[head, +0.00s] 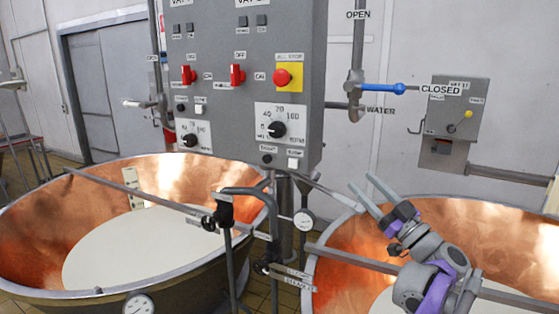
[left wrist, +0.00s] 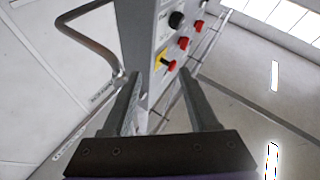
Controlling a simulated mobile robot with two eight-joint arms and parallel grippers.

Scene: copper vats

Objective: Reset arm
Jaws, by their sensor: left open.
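My left gripper (head: 361,181) is in the head view at centre right, in front of the wall and above the right copper vat (head: 340,240). Its two grey fingers point up and to the left and stand apart. In the left wrist view, the open fingers (left wrist: 160,73) are seen with nothing between them. The grey control panel (left wrist: 150,30) with red knobs shows beyond them, tilted in that view. My right gripper is in neither view.
The control panel (head: 222,80) stands left of my gripper. A blue-handled water valve (head: 385,88) is above it. A left copper vat (head: 30,220) holds pale liquid. Metal bars cross the vats, and a black-clamped stand (head: 222,210) rises between them.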

